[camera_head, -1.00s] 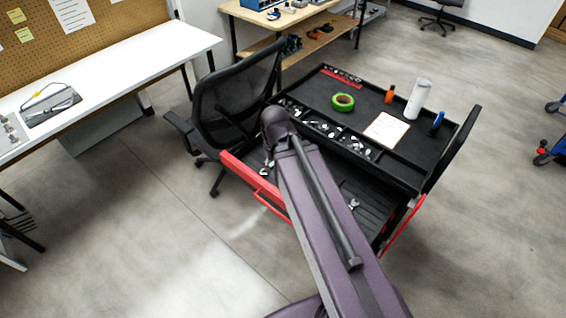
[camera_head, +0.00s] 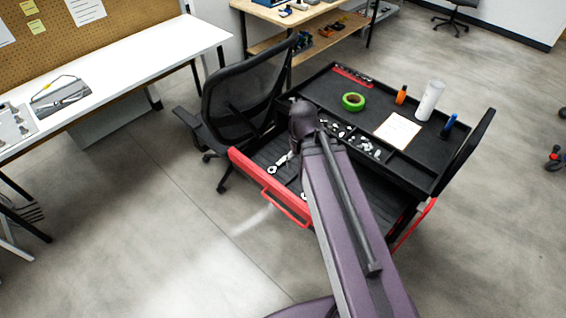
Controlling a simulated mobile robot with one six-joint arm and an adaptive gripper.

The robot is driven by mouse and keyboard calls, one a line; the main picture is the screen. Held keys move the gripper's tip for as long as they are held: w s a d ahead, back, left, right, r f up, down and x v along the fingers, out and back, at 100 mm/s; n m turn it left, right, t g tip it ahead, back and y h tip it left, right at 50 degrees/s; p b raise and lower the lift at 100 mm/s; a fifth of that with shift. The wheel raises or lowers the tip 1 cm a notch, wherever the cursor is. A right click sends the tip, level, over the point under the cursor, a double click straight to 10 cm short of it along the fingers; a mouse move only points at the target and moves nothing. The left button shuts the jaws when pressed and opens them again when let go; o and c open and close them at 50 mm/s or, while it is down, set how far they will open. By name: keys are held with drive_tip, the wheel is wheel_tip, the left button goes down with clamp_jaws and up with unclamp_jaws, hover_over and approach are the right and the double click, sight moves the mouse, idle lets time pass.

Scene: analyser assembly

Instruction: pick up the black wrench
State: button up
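I cannot make out a black wrench in this view. A red-fronted drawer (camera_head: 268,189) of the tool cart is pulled out. In it lies a silver wrench (camera_head: 280,163), left of my arm. A small bright piece, perhaps another wrench end, shows at the arm's left edge. My purple arm crosses in front of the drawer and hides much of its right part. My gripper is not in view, so I cannot tell whether it is open or holds anything.
The black cart top (camera_head: 377,95) bears green tape (camera_head: 353,102), an orange bottle (camera_head: 401,94), a white cylinder (camera_head: 429,100), a blue item (camera_head: 449,124) and paper (camera_head: 397,131). A black chair (camera_head: 240,100) stands against the cart's left side. A white bench (camera_head: 130,70) is left. The front floor is clear.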

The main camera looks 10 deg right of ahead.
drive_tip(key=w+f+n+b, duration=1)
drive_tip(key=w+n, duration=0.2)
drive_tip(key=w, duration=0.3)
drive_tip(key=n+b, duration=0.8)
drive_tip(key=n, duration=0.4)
hover_over(283, 160)
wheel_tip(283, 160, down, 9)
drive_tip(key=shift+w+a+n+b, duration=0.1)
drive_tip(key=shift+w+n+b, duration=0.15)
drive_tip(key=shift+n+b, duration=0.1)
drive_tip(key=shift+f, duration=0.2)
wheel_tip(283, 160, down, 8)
drive_tip(key=b, duration=0.8)
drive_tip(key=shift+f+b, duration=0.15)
drive_tip(key=shift+b, duration=0.15)
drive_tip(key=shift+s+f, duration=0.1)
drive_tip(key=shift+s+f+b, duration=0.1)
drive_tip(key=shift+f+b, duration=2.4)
drive_tip(key=shift+b, duration=0.1)
